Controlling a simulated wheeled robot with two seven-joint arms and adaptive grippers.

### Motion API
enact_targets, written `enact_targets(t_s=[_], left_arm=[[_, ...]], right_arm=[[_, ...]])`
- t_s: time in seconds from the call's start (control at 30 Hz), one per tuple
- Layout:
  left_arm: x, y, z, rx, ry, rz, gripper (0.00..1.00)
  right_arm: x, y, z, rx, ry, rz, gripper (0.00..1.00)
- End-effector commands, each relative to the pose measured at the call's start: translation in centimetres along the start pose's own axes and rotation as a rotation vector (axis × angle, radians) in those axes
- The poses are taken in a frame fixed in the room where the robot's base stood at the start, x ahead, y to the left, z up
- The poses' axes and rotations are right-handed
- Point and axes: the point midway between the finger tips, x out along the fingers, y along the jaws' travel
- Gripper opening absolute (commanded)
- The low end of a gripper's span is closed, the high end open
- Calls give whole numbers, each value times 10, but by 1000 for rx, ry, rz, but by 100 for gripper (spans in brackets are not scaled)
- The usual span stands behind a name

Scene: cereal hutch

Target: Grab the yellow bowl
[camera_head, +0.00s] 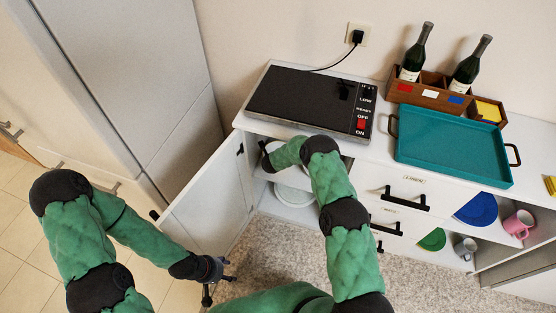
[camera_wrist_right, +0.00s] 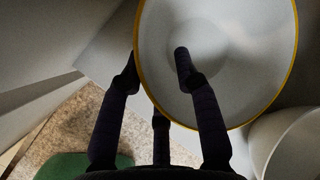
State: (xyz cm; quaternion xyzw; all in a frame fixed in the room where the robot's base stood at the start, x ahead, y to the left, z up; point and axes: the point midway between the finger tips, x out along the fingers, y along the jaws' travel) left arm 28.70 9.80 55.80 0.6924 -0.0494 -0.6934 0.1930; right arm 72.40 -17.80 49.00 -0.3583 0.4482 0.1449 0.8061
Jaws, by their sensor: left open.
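The yellow-rimmed bowl (camera_wrist_right: 235,70), pale grey-white inside, fills the upper middle of the right wrist view. My right gripper (camera_wrist_right: 157,63) is open at its left rim: one finger reaches over the inside of the bowl, another is outside beside the rim. Whether they touch it I cannot tell. In the head view my right arm reaches into the open cabinet below the hotplate, and its gripper and the yellow rim are hidden there. My left gripper (camera_head: 218,286) is open and empty, low in front of the open door.
The open cabinet door (camera_head: 208,205) stands left of my right arm. A white dish (camera_head: 293,195) is low in the cabinet. Another pale round dish (camera_wrist_right: 293,145) is beside the bowl. The hotplate (camera_head: 305,100) and teal tray (camera_head: 450,145) are on top.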

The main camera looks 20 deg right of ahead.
Motion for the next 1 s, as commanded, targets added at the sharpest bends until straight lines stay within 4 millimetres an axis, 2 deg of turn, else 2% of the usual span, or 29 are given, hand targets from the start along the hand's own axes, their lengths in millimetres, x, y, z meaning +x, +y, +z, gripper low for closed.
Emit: enact_targets(t_s=[0.27,0.3,0.4,0.43,1.0], left_arm=[[1,0,0,0,0,0,56],[1,0,0,0,0,0,56],[1,0,0,0,0,0,56],[1,0,0,0,0,0,56],[-4,1,0,0,0,0,56]], right_arm=[[3,0,0,1,-1,0,32],[3,0,0,1,-1,0,30],[3,0,0,0,-1,0,1],[3,0,0,0,-1,0,0],[-3,-8,0,0,-2,-2,0]])
